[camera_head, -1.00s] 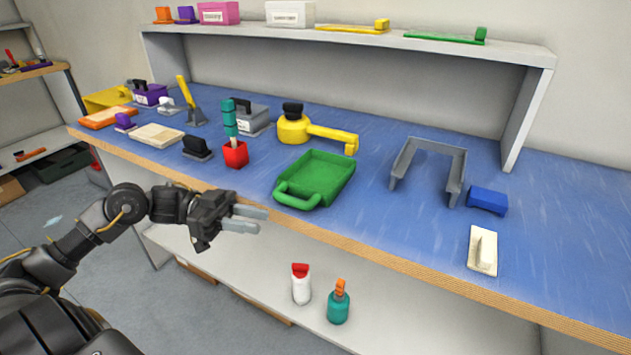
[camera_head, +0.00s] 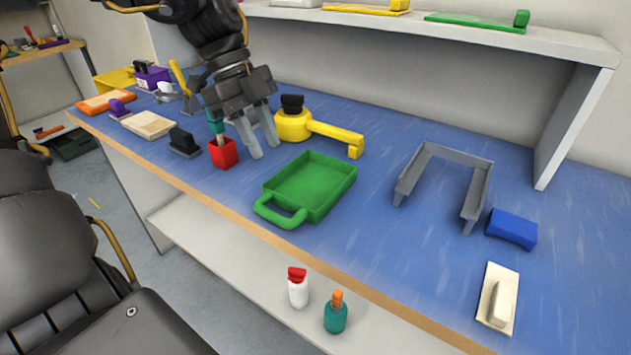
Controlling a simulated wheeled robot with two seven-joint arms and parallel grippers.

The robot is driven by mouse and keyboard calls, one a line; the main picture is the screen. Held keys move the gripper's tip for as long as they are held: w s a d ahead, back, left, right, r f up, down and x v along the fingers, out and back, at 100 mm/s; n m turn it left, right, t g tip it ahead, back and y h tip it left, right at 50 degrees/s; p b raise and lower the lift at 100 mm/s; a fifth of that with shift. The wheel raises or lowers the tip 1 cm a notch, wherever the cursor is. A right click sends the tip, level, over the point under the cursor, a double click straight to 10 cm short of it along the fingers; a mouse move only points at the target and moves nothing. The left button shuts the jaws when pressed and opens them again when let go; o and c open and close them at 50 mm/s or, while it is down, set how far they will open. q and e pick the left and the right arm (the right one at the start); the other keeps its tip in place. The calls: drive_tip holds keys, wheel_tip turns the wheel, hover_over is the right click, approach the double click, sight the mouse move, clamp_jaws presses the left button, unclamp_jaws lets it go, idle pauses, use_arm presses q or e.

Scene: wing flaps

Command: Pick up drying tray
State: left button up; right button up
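A green tray (camera_head: 310,186) with raised walls and a loop handle lies on the blue bench top, its handle toward the front edge; it is the likely drying tray, though I see no label. My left gripper (camera_head: 264,149) reaches in from the upper left with its fingers pointing down. Its two grey fingers are apart with nothing between them. It is above the bench, left of the tray and beside the red cup (camera_head: 223,154). My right gripper is not in view.
A yellow pan-like object (camera_head: 292,124) with a long handle lies behind the tray. A grey U-shaped frame (camera_head: 455,155), blue block (camera_head: 511,229) and cream trowel (camera_head: 498,297) are to the right. Bottles (camera_head: 298,290) stand on the lower shelf. Bench space between tray and frame is clear.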

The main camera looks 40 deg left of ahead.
sight(287, 198)
use_arm(q)
drive_tip(key=shift+s, duration=0.1)
